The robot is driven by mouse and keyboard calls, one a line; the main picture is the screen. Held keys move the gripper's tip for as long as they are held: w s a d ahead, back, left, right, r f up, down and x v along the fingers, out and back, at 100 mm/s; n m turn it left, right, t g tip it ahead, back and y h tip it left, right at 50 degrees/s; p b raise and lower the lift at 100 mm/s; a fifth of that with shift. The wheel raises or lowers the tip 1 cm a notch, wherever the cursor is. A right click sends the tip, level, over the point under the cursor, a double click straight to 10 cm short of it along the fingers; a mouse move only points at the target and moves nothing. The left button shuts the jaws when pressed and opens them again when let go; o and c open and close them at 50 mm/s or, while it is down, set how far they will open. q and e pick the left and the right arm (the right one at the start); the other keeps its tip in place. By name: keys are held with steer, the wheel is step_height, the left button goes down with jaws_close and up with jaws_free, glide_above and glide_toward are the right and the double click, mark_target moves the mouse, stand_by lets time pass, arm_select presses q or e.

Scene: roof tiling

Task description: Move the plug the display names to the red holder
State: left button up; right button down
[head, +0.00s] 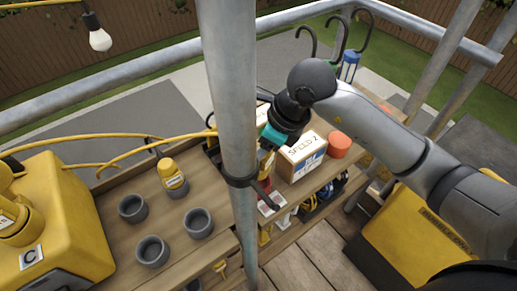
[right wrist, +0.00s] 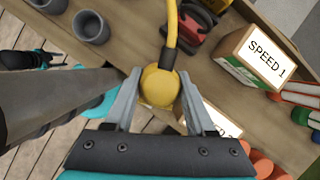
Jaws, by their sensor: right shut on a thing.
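A yellow plug (right wrist: 160,86) with a yellow cable is between the fingers of my right gripper (right wrist: 161,80), which is shut on it. In the head view, my right gripper (head: 266,160) is partly hidden by the upright pole. A red, holder-like piece (right wrist: 203,40) lies on the bench beyond the held plug. I cannot tell which display names the plug. My left gripper cannot be made out.
A grey pole (head: 228,130) stands before the bench. A box marked SPEED 2 (head: 302,155) and an orange cylinder (head: 339,144) are right of my gripper. A box marked SPEED 1 (right wrist: 266,58) shows in the wrist view. A yellow unit marked C (head: 60,225) is at left.

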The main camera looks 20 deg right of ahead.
mark_target(258, 169)
steer(key=shift+f+b, duration=1.9)
steer(key=shift+f, duration=0.75)
steer(key=shift+f+b, duration=0.65)
steer(key=shift+b, duration=0.05)
steer(key=c, duration=0.5)
jaws_free()
